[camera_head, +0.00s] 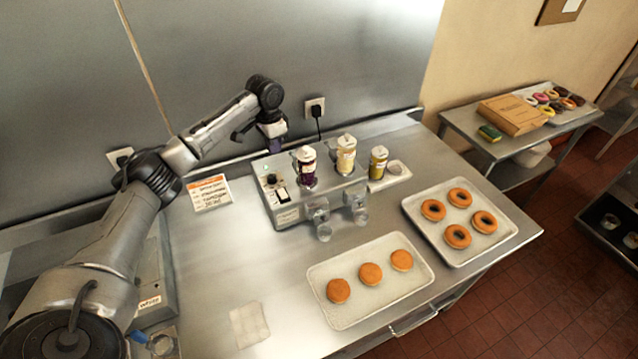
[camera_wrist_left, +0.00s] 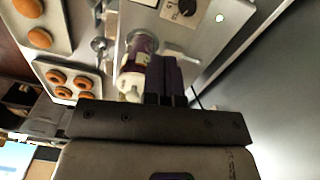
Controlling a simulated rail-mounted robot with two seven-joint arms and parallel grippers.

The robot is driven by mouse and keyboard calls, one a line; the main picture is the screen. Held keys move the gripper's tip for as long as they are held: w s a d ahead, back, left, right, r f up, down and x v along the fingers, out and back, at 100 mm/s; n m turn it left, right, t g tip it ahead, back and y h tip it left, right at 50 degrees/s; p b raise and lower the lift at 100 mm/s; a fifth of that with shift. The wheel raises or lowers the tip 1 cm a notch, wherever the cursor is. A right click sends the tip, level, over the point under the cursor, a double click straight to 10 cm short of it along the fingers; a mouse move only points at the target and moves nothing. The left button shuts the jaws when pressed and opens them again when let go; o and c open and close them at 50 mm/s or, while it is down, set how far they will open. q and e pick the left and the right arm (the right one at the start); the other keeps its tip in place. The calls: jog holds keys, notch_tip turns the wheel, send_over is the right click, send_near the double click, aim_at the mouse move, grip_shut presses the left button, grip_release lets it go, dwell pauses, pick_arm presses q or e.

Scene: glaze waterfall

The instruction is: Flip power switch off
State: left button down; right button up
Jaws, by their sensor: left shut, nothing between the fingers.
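The glaze machine (camera_head: 290,214) is a grey metal box on the steel counter. Its left end carries a black knob (camera_head: 271,180) and, just below, a power switch (camera_head: 282,195) on a pale plate; the switch's position is too small to tell. A small lit green lamp (camera_wrist_left: 220,18) shows in the left wrist view, near the knob (camera_wrist_left: 187,7). My left gripper (camera_head: 275,147) is above the machine's back left edge, apart from the switch. Its dark fingers (camera_wrist_left: 164,76) are shut and empty in the left wrist view, beside a purple bottle (camera_wrist_left: 140,55). My right gripper is out of view.
A wall outlet with a plug (camera_head: 316,108) is behind. The counter's front left is mostly clear.

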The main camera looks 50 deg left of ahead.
pick_arm(q)
jog(key=shift+s+d+m+g+h, duration=0.4)
jog(key=shift+s+d+m+h, duration=0.15)
jog(key=shift+d+m+h, duration=0.3)
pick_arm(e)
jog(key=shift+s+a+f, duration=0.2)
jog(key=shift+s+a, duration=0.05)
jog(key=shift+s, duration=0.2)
pick_arm(q)
jog(key=shift+f, duration=0.15)
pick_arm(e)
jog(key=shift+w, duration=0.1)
pick_arm(q)
send_near(283, 195)
jog(key=f, duration=0.3)
jog(key=d+f+p, duration=0.1)
jog(key=f, duration=0.1)
jog(key=shift+s+d+f, duration=0.15)
jog(key=shift+s+f, duration=0.05)
jog(key=shift+f, duration=0.15)
jog(key=shift+d+f, duration=0.1)
jog(key=shift+f, duration=0.75)
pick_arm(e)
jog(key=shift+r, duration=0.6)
